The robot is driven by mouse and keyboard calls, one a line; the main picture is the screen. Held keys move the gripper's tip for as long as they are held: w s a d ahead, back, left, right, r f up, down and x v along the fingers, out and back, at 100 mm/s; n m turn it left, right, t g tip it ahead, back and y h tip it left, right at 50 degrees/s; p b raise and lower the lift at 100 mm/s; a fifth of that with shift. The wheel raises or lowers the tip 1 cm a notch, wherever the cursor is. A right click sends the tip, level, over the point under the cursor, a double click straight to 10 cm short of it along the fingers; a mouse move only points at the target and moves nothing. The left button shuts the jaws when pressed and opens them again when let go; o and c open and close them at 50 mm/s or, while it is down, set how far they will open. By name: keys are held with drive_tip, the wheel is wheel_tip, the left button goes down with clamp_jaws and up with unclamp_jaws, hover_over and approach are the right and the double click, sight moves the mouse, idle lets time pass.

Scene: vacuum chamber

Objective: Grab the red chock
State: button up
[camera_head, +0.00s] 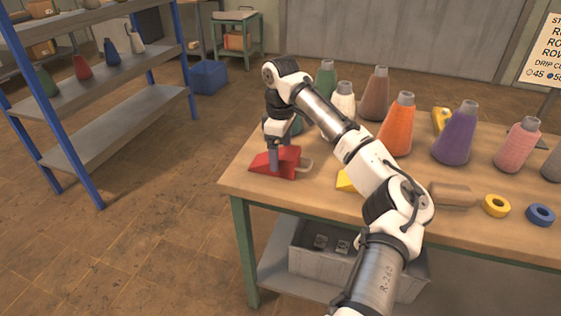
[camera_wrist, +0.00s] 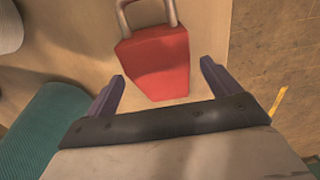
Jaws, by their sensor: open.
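The red chock (camera_head: 283,163) is a wedge-shaped block with a pale loop handle, lying near the left corner of the wooden table. In the wrist view the red chock (camera_wrist: 158,62) lies ahead of the fingers with its handle at the top. My gripper (camera_head: 277,158) points down at the chock in the head view. In the wrist view my gripper (camera_wrist: 162,80) is open, with one finger on each side of the chock's near end. I see nothing held, and I cannot tell whether either finger touches it.
A green cone (camera_wrist: 48,125) stands close left of my gripper. Orange (camera_head: 398,125) and purple (camera_head: 455,135) cones stand farther right on the table (camera_head: 240,180). A yellow piece (camera_head: 345,181) lies right of the chock. The table's left edge is close.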

sight(281, 153)
drive_tip(key=shift+f, duration=1.6)
drive_tip(key=shift+c, duration=0.4)
drive_tip(key=c, duration=1.2)
drive_tip(key=shift+r, duration=0.1)
drive_tip(key=shift+c, duration=0.3)
drive_tip(key=shift+r, duration=0.1)
